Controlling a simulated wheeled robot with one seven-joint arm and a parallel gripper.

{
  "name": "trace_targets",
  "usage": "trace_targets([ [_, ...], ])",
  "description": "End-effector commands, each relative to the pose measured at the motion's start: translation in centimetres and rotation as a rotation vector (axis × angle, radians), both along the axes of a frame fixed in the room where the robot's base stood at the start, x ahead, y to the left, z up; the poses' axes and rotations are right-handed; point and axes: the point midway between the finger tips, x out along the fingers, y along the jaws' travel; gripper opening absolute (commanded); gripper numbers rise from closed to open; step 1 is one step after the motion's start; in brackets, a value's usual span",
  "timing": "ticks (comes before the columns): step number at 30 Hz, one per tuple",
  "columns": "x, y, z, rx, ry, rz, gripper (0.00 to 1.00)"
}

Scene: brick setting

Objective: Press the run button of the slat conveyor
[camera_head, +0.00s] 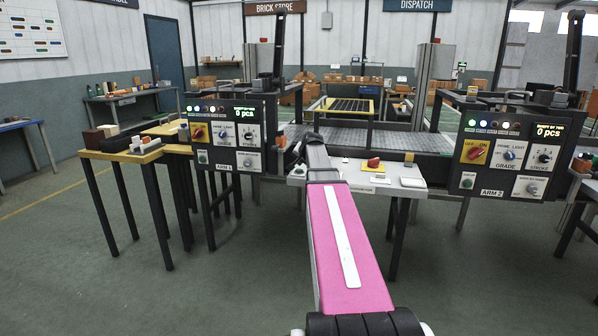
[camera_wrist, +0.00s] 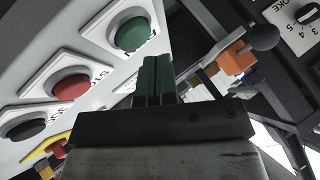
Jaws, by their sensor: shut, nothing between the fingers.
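In the wrist view, a pale sloping panel (camera_wrist: 60,35) carries a green round button (camera_wrist: 132,33), a red button (camera_wrist: 70,87) and a black button (camera_wrist: 27,127) in a row. The green button's label is only partly readable. My gripper (camera_wrist: 157,60) is shut and empty, its green fingertips just below and right of the green button; I cannot tell if they touch. In the head view, my arm reaches over the pale conveyor desk (camera_head: 405,171), and the gripper is small and hard to make out there. The slat conveyor (camera_head: 385,138) runs behind the desk.
The ARM 1 panel (camera_head: 222,137) stands left of my arm and the ARM 2 panel (camera_head: 510,150) right. A red knob (camera_head: 374,163) sits on the desk. In the wrist view, an orange block (camera_wrist: 236,60) and a dark ball knob (camera_wrist: 262,37) lie right of the fingers.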

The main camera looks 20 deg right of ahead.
Motion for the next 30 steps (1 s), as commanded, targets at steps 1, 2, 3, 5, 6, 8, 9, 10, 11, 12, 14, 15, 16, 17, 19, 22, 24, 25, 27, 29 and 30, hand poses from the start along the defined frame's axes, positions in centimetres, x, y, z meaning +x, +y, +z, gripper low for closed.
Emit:
trace_targets([
  [1, 0.00, 0.00, 0.00, 0.000, 0.000, 0.000, 0.00],
  [2, 0.00, 0.00, 0.00, 0.000, 0.000, 0.000, 0.00],
  [3, 0.00, 0.00, 0.00, 0.000, 0.000, 0.000, 0.00],
  [5, 0.00, 0.00, 0.00, 0.000, 0.000, 0.000, 0.00],
  [6, 0.00, 0.00, 0.00, 0.000, 0.000, 0.000, 0.00],
  [8, 0.00, 0.01, -0.03, 0.000, 0.000, 0.000, 0.00],
  [9, 0.00, 0.00, -0.08, 0.000, 0.000, 0.000, 0.00],
  [10, 0.00, 0.00, -0.13, 0.000, 0.000, 0.000, 0.00],
  [11, -0.01, 0.00, -0.21, 0.000, 0.000, 0.000, 0.00],
  [12, 0.00, 0.01, -0.32, 0.000, 0.000, 0.000, 0.00],
  [14, -0.01, 0.00, -0.52, 0.000, 0.000, 0.000, 0.00],
  [15, -0.01, 0.01, -0.65, 0.000, 0.000, 0.000, 0.00],
  [16, -0.01, 0.01, -0.73, 0.000, 0.000, 0.000, 0.00],
  [17, 0.01, 0.01, -0.78, 0.000, 0.000, 0.000, 0.00],
  [19, 0.00, 0.01, -0.84, 0.000, 0.000, 0.000, 0.00],
  [22, 0.01, 0.01, -0.83, 0.000, 0.000, 0.000, 0.00],
  [24, 0.01, 0.01, -0.83, 0.000, 0.000, 0.000, 0.00],
  [25, 0.01, 0.01, -0.83, 0.000, 0.000, 0.000, 0.00],
  [27, 0.00, 0.01, -0.84, 0.000, 0.000, 0.000, 0.00],
  [29, 0.01, 0.00, -0.85, 0.000, 0.000, 0.000, 0.00],
  [30, 0.01, 0.01, -0.88, 0.000, 0.000, 0.000, 0.00],
])
